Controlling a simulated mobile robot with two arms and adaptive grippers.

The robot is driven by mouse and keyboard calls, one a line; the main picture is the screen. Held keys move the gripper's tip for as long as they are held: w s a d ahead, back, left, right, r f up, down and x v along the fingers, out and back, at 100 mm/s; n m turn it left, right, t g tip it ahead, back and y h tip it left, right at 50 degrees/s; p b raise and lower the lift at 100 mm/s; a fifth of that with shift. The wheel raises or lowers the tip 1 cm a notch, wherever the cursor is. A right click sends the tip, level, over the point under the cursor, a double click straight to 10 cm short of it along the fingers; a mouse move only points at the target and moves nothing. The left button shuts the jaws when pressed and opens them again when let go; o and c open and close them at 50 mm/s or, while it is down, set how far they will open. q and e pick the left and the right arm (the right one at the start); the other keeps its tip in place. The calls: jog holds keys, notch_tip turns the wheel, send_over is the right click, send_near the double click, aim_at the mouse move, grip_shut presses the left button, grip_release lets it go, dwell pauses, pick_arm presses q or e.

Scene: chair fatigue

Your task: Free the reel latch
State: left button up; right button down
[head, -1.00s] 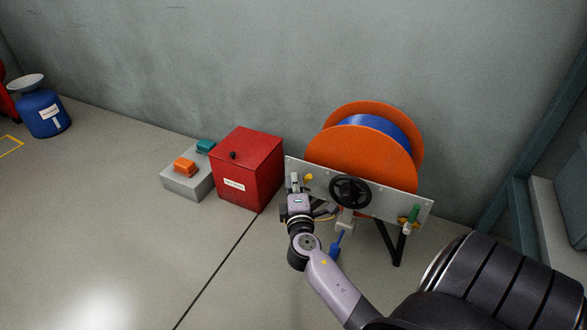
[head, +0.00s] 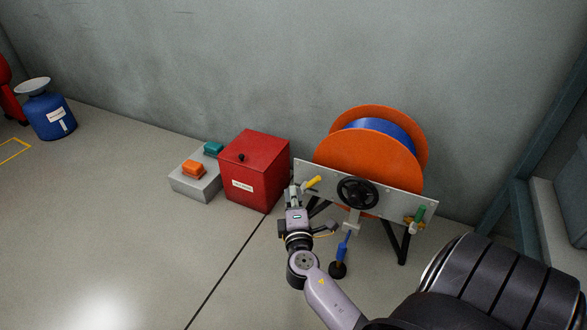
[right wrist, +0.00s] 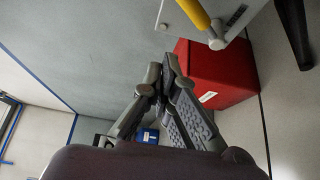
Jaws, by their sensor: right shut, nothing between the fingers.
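The orange reel (head: 365,158) with a blue winding (head: 380,132) stands on a frame behind a pale panel (head: 400,199). A yellow lever (head: 313,182) sits at the panel's left end, slanting up to the right. A green-handled lever (head: 419,214) is at the right end. Which of these is the latch I cannot tell. My right gripper (head: 292,189) is shut and empty, just left of the yellow lever. In the right wrist view its fingers (right wrist: 163,82) are together, apart from the yellow lever (right wrist: 194,13) and its grey mount. My left gripper is not in view.
A black handwheel (head: 357,193) is on the panel's middle. A blue-handled part (head: 342,250) stands below it. A red box (head: 254,170) and a grey box with orange and teal buttons (head: 195,185) stand at left. Floor in front of them is clear.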

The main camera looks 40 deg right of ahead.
jog(key=shift+s+a+f, duration=0.3)
jog(key=shift+s+a, duration=0.4)
jog(key=shift+s+a+f, duration=0.25)
jog(key=shift+s+a, duration=0.45)
